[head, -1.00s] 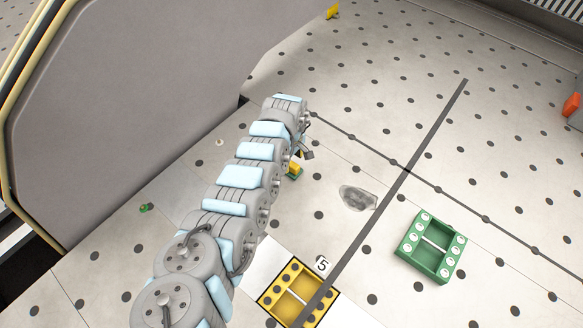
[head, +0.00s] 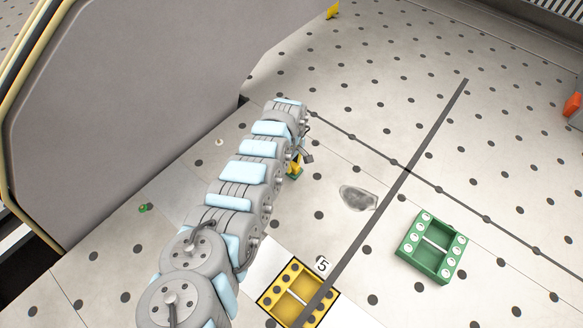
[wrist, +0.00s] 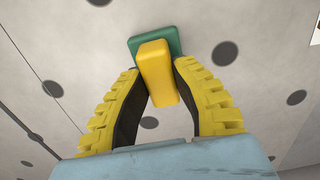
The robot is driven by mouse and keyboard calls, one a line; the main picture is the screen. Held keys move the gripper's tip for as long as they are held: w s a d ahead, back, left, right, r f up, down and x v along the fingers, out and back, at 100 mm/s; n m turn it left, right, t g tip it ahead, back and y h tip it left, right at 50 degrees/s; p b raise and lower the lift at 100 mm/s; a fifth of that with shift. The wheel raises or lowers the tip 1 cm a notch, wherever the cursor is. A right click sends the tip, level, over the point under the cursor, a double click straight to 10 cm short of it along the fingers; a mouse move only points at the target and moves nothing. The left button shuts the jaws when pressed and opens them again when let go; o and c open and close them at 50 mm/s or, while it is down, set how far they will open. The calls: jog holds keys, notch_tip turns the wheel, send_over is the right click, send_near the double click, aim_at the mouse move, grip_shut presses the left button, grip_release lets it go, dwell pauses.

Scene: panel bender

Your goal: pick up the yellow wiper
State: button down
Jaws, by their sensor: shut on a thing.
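The yellow wiper (wrist: 157,72) has a yellow block-like handle on a green base (wrist: 171,40). In the wrist view my gripper (wrist: 155,75) has its two yellow ribbed fingers on either side of the handle, shut on it. The green base shows beyond the fingertips.
A yellow tray (head: 272,298) lies near the number 5 label, and a green tray (head: 433,266) with white round spots lies to the right. A dark bar (head: 437,124) crosses the dotted table. A large grey panel (head: 120,110) stands at left.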

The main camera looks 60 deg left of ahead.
aim_at(290, 175)
notch_tip(290, 175, up, 3)
jog(key=shift+r+p, duration=0.2)
jog(key=shift+p, duration=0.4)
jog(key=shift+s+d, duration=0.15)
jog(key=shift+d, duration=0.05)
jog(key=shift+s+d+r+p, duration=0.25)
jog(key=shift+r+p, duration=0.05)
jog(key=shift+r, duration=0.05)
jog(key=shift+s+d+r, duration=0.3)
jog(key=shift+d+r, duration=0.25)
jog(key=shift+r, duration=0.3)
jog(key=s+d+r+p, duration=0.2)
jog(key=s+d+r, duration=0.5)
jog(key=s+d, duration=0.1)
jog(key=shift+d, duration=0.25)
